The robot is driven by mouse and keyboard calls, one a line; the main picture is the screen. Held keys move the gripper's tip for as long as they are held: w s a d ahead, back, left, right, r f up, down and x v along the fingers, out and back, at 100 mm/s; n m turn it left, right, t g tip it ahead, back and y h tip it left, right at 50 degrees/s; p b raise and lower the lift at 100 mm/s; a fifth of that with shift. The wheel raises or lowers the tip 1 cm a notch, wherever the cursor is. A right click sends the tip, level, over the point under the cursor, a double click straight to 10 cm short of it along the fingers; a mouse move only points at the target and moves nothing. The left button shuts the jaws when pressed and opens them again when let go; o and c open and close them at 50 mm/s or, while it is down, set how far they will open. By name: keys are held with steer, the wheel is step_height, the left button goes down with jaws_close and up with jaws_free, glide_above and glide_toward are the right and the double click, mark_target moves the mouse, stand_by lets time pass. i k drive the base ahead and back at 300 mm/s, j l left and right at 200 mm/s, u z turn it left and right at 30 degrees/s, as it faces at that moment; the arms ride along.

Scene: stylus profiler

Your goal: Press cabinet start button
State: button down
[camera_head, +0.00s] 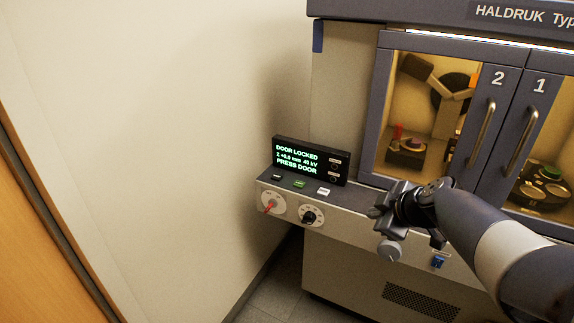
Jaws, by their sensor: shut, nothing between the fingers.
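The cabinet (340,235) stands at the right with a control ledge along its front left. On the ledge top are a dark button (277,176), a green button (299,183) and a white button (323,191); their labels are too small to read, so I cannot tell which is start. A display (310,160) behind them reads "DOOR LOCKED" and "PRESS DOOR". My gripper (377,211) is shut and empty, in front of the ledge to the right of the buttons and apart from them. It hides part of the ledge and cabinet front.
Below the buttons are a red-pointer dial (271,202) and a black-knob dial (312,215). A blue switch (438,261) sits under my arm. Doors 2 (489,125) and 1 (527,135) look closed. The space left of the ledge is open up to the wall (150,130).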

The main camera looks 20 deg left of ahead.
mark_target(298, 184)
steer(key=i+j, duration=0.15)
steer(key=j, duration=0.25)
steer(key=i+j+z, duration=0.1)
steer(key=j, duration=0.25)
steer(key=i+j, duration=0.2)
steer(key=j, duration=0.2)
steer(key=i+j+z, duration=0.15)
steer(key=j, duration=0.25)
